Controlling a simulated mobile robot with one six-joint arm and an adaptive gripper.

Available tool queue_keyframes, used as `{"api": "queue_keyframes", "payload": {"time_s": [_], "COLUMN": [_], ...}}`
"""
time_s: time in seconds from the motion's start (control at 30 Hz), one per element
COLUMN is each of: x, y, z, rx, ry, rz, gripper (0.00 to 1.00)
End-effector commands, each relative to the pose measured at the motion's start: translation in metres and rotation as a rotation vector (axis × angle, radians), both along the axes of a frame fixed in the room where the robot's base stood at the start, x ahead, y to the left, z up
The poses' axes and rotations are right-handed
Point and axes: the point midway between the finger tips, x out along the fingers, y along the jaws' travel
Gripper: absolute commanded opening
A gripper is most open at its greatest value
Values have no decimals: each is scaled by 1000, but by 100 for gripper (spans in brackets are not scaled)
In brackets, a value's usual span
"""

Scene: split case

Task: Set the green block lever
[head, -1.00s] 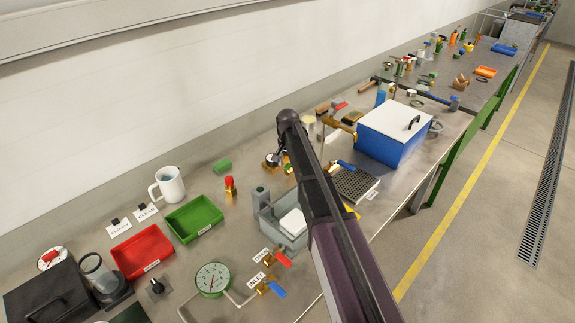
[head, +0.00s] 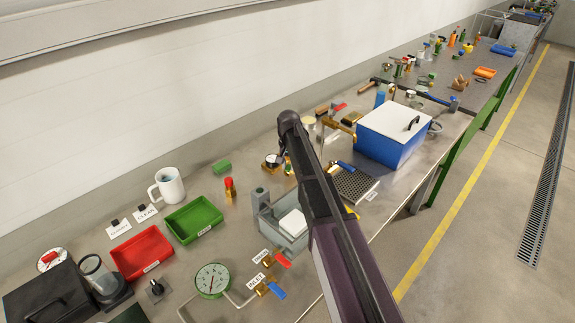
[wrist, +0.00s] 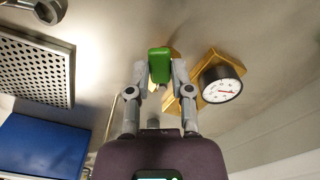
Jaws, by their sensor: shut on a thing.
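The green lever (wrist: 159,64) stands between the two grey fingers of my gripper (wrist: 159,72) in the wrist view. The fingers are shut on it, one on each side. A brass block (wrist: 182,95) lies just behind the lever and partly under the right finger. A round white dial gauge (wrist: 221,82) with a black rim sits on the brass to the right. In the head view my arm covers most of the gripper. The gauge (head: 272,160) shows left of the arm, with a bit of green next to it.
In the wrist view a perforated plate (wrist: 35,68) and a blue box (wrist: 40,147) are at the left.

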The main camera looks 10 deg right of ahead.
Motion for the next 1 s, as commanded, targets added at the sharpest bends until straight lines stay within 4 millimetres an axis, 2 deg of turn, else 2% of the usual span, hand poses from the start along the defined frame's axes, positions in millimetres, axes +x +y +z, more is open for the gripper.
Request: {"api": "queue_keyframes", "payload": {"time_s": [0.5, 1.0], "x": [-4, 1], "y": [-18, -35], "z": [0, 0], "rx": [1, 1], "ry": [1, 2], "rz": [430, 882], "gripper": [0, 0]}}
